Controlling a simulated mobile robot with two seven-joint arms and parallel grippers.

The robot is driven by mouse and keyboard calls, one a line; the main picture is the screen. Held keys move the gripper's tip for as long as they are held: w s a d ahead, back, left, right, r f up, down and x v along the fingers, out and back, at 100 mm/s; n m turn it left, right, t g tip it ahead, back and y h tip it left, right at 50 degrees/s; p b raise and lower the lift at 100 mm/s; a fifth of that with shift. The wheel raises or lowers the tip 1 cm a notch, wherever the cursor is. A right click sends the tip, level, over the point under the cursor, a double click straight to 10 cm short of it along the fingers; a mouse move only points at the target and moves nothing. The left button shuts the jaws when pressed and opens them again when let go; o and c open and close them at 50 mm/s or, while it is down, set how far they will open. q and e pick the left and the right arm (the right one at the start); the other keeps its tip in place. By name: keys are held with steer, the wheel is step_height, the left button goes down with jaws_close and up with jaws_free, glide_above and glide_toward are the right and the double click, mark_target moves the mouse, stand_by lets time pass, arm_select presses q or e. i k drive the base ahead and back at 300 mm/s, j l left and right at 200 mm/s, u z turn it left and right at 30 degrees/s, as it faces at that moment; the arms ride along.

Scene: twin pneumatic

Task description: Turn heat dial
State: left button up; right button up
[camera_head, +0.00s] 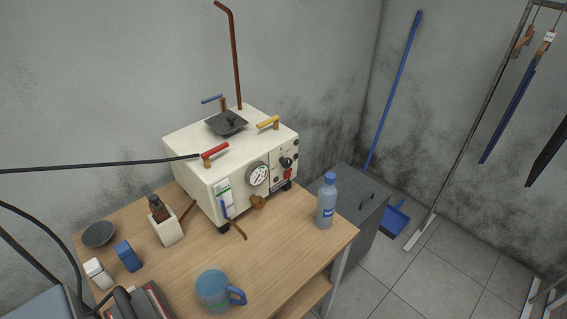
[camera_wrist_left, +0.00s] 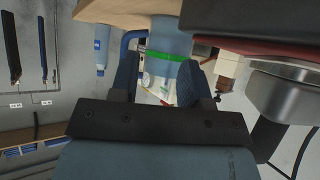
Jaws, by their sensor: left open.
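A white machine (camera_head: 213,181) stands on the wooden table. Its front carries a round gauge (camera_head: 257,174) and, to the right, a small black dial (camera_head: 286,162) above a red part. Labels are too small to read, so I cannot confirm which is the heat dial. My left gripper (camera_wrist_left: 157,82) shows only in the left wrist view, which is upside down. Its two dark blue fingers stand apart with nothing held between them. Part of the machine (camera_wrist_left: 160,92) shows between the fingers; the dial cannot be made out there. My right gripper is not in view.
A blue mug (camera_head: 213,291) stands at the table's front, and a water bottle (camera_head: 326,203) near the right edge. A white holder (camera_head: 164,224), a dark bowl (camera_head: 99,234) and small boxes are at left. Handles project from the machine's top, and a hose (camera_head: 100,166) runs left.

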mark_target(287, 162)
steer(key=k+u, duration=0.45)
steer(key=i+l+u, duration=0.1)
steer(key=u, duration=2.4)
steer(key=k+l+z, duration=0.1)
steer(key=l, duration=0.25)
steer(key=k+l+z, duration=0.1)
steer(key=k+l, duration=0.2)
steer(key=k+l+z, duration=0.1)
steer(key=l, duration=0.3)
steer(key=k+l+z, duration=0.1)
steer(key=l, duration=0.3)
steer(key=k+l+z, duration=0.1)
steer(key=k+l, duration=0.15)
steer(key=l, duration=0.15)
steer(key=k+l+z, duration=0.1)
steer(key=l, duration=0.3)
steer(key=k+l+z, duration=0.1)
steer(key=l, duration=0.3)
steer(key=k+l+z, duration=0.1)
steer(key=l, duration=0.3)
steer(key=k, duration=0.05)
